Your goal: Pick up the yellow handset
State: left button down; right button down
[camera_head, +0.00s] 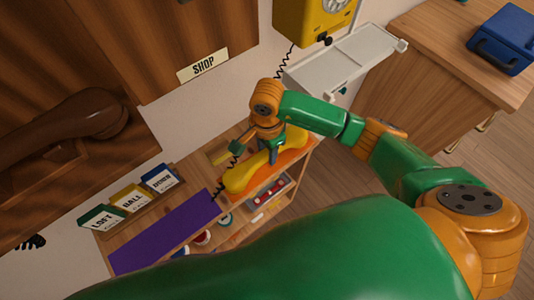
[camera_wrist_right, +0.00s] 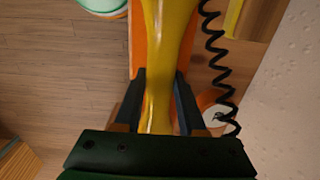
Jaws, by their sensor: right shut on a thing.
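The yellow handset (camera_head: 238,180) is over the orange top panel (camera_head: 293,157) of a low wooden shelf in the head view. My right gripper (camera_head: 271,153) reaches down to it and is shut around its middle. In the right wrist view the handset (camera_wrist_right: 168,40) runs between the two dark fingers of the gripper (camera_wrist_right: 160,95). I cannot tell whether the handset touches the panel. The yellow dial phone (camera_head: 308,18) hangs on the wall above, with a black coiled cord (camera_head: 283,62). My left gripper is not in view.
A purple panel (camera_head: 165,238) covers the shelf's left part, next to a rack of labelled cards (camera_head: 131,199). A brown handset (camera_head: 65,126) is at the left. A white wall tray (camera_head: 345,60) juts out above my right arm. A wooden counter (camera_head: 425,60) holds a blue case (camera_head: 503,42).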

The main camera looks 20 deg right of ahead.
aim_at(266, 153)
jog(key=shift+w+r, duration=0.1)
jog(key=shift+r, duration=0.2)
jog(key=r, duration=0.1)
jog(key=r+b, duration=0.1)
jog(key=r, duration=0.1)
jog(key=shift+s+a, duration=0.1)
jog(key=shift+s, duration=0.1)
jog(key=s+a+r, duration=0.3)
jog(key=s+r, duration=0.2)
jog(key=s, duration=0.1)
jog(key=s+a+r, duration=0.3)
jog(key=s+r, duration=0.1)
jog(key=s, duration=0.3)
jog(key=w+d+r+n+p, duration=0.2)
jog(key=w+d+r+n, duration=0.3)
jog(key=w+d+n, duration=0.4)
jog(key=d+n, duration=0.2)
jog(key=n, duration=0.3)
jog(key=shift+w+d+r+p, duration=0.15)
jog(key=shift+d+r+p, duration=0.05)
jog(key=shift+d+p, duration=0.2)
jog(key=shift+a, duration=0.15)
